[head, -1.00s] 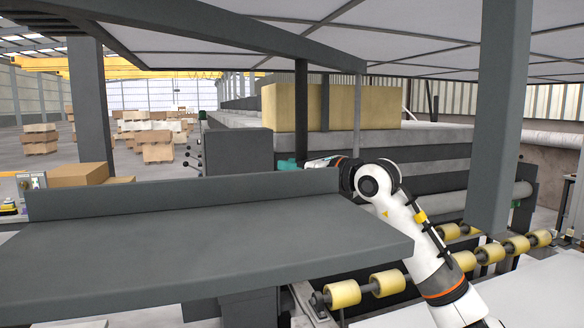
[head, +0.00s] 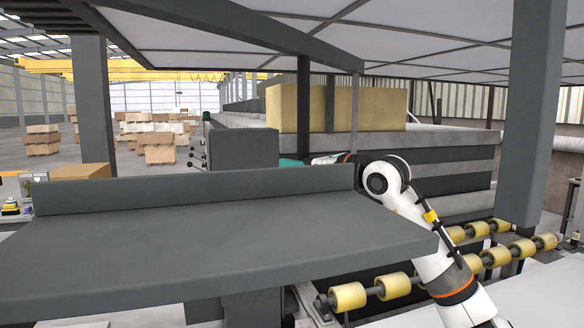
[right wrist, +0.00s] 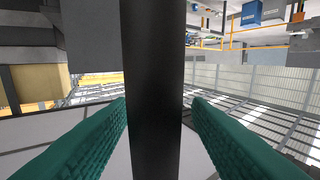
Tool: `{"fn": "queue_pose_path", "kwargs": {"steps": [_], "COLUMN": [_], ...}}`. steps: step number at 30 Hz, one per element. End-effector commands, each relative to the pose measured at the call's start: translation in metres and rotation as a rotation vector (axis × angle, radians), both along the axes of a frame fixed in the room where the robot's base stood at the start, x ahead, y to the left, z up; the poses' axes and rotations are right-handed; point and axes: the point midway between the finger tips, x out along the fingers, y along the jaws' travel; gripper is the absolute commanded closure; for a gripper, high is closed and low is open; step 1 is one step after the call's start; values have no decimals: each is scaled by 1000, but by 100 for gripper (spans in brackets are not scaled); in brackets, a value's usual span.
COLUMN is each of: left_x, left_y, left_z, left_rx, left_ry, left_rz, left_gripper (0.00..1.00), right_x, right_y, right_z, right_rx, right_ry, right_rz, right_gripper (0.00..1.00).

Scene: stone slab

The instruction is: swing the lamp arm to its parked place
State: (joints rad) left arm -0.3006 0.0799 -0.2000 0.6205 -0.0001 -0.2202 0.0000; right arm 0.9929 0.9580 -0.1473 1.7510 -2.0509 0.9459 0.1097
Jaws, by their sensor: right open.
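A dark upright bar (head: 303,105) hangs below the overhead frame in the head view. It fills the middle of the right wrist view (right wrist: 153,90) from top to bottom. It may be part of the lamp arm, but I cannot tell for sure. My right gripper (head: 290,162) is beside the bar's lower part, partly hidden behind the grey ledge. In the right wrist view its teal fingers (right wrist: 158,108) are open, one on each side of the bar, with a gap on both sides. My left gripper is not in view.
A wide grey shelf (head: 230,240) with a raised back edge lies in front. A thick grey column (head: 530,110) stands to the right. Rollers with yellow sleeves (head: 347,296) lie low at the right. Panels (head: 400,40) hang overhead. A yellowish block (head: 380,108) stands behind the bar.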

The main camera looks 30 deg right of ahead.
Motion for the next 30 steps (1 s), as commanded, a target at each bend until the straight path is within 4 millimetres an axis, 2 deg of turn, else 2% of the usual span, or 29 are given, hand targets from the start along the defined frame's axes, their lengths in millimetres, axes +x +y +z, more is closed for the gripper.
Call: {"fn": "queue_pose_path", "kwargs": {"steps": [1, 6, 13, 18, 30], "left_x": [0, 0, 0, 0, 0], "left_y": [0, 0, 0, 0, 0], "left_z": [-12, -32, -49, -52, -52], "left_rx": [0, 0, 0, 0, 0], "left_ry": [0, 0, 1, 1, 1], "left_rz": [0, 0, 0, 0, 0], "left_gripper": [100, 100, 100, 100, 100], "right_x": [-10, -47, -83, -94, -94], "right_y": [-3, -12, -20, -22, -22], "right_z": [-6, -7, -4, -2, -1], "right_rx": [-7, -6, -4, -2, -2], "right_ry": [-1, -1, 0, 0, 0], "right_rz": [-4, -3, -1, 1, 2], "right_gripper": [56, 56, 56, 56, 56]}}
